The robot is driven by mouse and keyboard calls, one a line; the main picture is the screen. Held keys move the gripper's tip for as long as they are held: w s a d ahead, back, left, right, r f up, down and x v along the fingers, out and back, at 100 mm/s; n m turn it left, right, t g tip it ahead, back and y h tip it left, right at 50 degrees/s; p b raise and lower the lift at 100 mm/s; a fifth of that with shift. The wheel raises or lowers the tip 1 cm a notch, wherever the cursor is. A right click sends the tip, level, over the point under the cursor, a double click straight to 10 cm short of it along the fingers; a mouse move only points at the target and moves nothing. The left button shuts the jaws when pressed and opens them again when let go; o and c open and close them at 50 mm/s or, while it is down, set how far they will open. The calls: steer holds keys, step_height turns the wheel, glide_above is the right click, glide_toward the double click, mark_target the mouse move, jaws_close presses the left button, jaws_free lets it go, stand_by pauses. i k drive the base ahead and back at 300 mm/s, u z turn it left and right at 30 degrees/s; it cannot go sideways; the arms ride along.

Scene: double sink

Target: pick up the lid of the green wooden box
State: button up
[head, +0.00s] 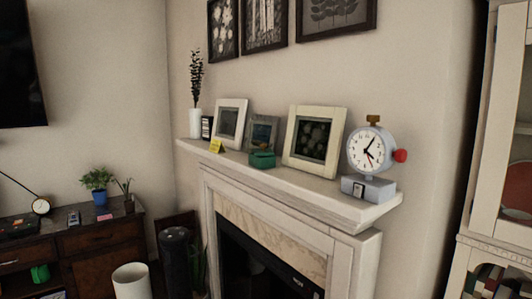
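A small green box (262,160) sits on the white mantel shelf (330,188), in front of a small grey picture frame (262,132). Its top looks closed, with the lid on it, but it is too small to make out the seam or the wood. A second small green object (40,273) is in the dark cabinet at the lower left; I cannot tell what it is. My gripper is not in view.
A cream picture frame (316,142) and a grey clock (370,150) stand right of the box. A yellow card (216,146) and a white frame (229,123) are left. Below is a fireplace (255,262). A white cylinder (131,281) stands lower left.

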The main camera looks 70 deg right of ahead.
mark_target(263, 152)
steer(key=u, duration=0.05)
steer(key=i, duration=1)
steer(key=z, duration=0.05)
